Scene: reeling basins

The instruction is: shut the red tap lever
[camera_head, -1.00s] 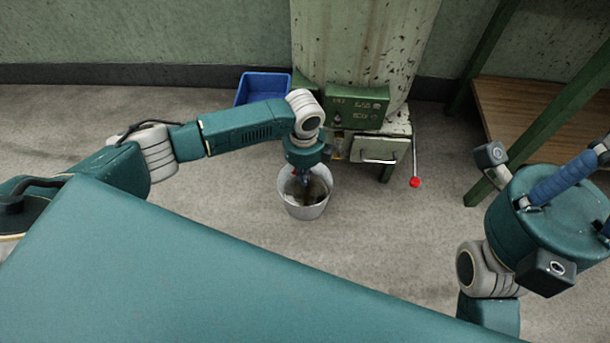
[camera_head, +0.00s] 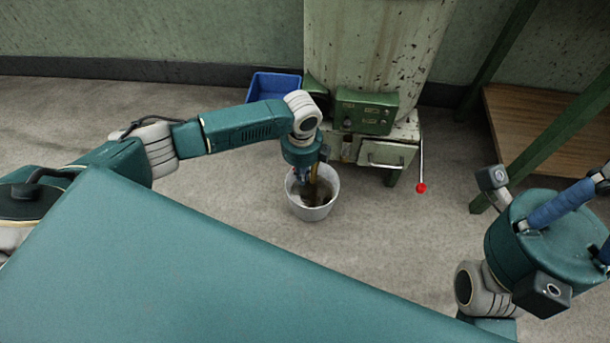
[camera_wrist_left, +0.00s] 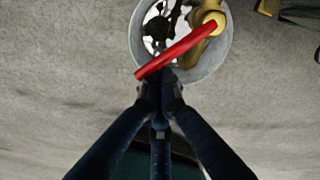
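The red tap lever (camera_wrist_left: 178,49) shows in the left wrist view as a slanted bar, running from lower left up to the brass tap (camera_wrist_left: 208,17). My left gripper (camera_wrist_left: 160,88) has its dark fingers drawn together, with the tips just below the lever's lower left end. Whether they touch it I cannot tell. In the head view the left gripper (camera_head: 303,176) points down over the bucket, and my wrist hides the lever. My right gripper (camera_head: 565,195) is at the right edge, away from the tap, with its fingertips cut off.
A pale bucket (camera_head: 313,213) stands on the floor below the tap. A green control box (camera_head: 364,112) and a machine with a drawer (camera_head: 388,155) stand behind. A red-knobbed rod (camera_head: 421,188) hangs at its right. A blue crate (camera_head: 273,87) is behind my arm.

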